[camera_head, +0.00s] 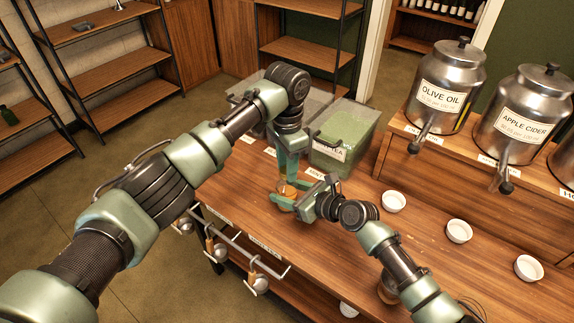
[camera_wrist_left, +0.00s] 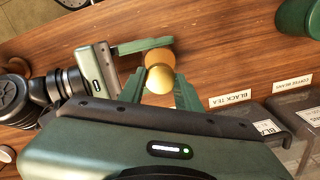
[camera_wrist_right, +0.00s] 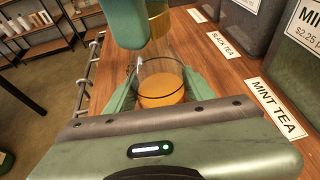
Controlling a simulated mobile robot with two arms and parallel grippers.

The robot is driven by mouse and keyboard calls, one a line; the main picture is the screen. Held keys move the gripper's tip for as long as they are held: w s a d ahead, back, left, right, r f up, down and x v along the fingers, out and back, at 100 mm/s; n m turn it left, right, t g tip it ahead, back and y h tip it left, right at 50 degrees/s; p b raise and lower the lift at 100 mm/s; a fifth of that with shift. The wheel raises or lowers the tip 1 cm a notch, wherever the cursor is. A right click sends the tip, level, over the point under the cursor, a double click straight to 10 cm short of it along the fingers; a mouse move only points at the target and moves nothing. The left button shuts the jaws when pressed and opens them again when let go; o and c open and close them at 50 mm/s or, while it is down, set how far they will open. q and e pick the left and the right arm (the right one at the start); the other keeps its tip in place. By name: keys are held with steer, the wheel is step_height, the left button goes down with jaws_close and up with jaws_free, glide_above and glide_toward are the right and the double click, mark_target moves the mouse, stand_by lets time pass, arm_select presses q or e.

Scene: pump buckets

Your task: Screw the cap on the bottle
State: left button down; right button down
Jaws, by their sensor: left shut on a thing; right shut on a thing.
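A clear glass bottle (camera_wrist_right: 162,92) with orange liquid stands on the wooden table in the right wrist view. My right gripper (camera_wrist_right: 158,98) is shut around it, one finger on each side. A gold-coloured cap (camera_wrist_left: 160,79) is between the fingers of my left gripper (camera_wrist_left: 161,92), which is shut on it. In the right wrist view the cap (camera_wrist_right: 158,20) is above the bottle's open rim, towards its far side. I cannot tell whether they touch. In the head view both grippers meet at the bottle (camera_head: 287,192), which they mostly hide.
Clear bins, one of green tea (camera_head: 345,136), stand behind the grippers. Several white bowls (camera_head: 394,202) sit to the right. Metal dispensers (camera_head: 445,88) stand on a raised shelf. A rail with hanging scoops (camera_head: 240,250) runs along the table's front edge.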

arm_select(q)
steer(key=m, duration=0.4)
steer(key=shift+m, duration=0.3)
steer(key=m, duration=1.1)
steer(key=shift+m, duration=0.4)
steer(key=c, duration=0.9)
jaws_free()
step_height(320, 180, up, 12)
